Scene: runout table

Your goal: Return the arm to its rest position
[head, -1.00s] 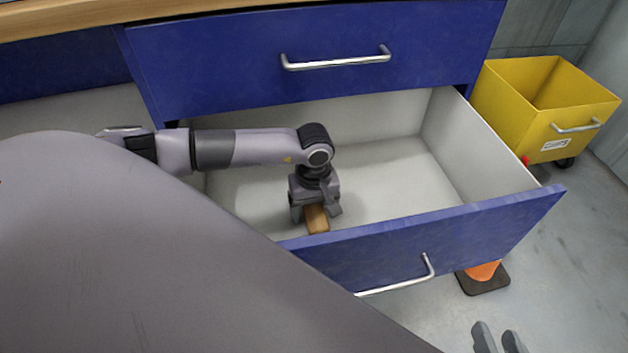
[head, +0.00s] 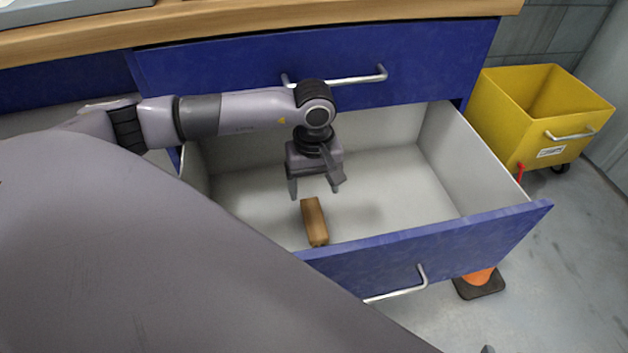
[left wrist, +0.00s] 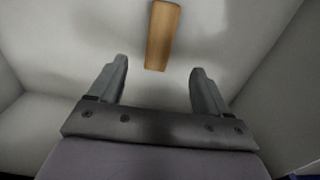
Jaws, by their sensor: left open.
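My left gripper (head: 315,192) is open and empty, pointing down over the open lower drawer (head: 390,180). Its two fingers also show in the left wrist view (left wrist: 157,85), apart with nothing between them. A brown wooden block (head: 314,222) lies on the drawer floor near the drawer's blue front, below the gripper and apart from it. The block also shows in the left wrist view (left wrist: 162,35), beyond the fingertips. My left arm reaches in from the left above the drawer. At the bottom edge of the head view only a tiny grey tip shows, too little to identify.
A closed blue drawer (head: 420,60) with a metal handle sits above the open one, under a wooden tabletop (head: 220,20). A yellow wheeled bin (head: 510,125) stands at the right. An orange cone (head: 478,280) stands on the floor by the drawer front.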

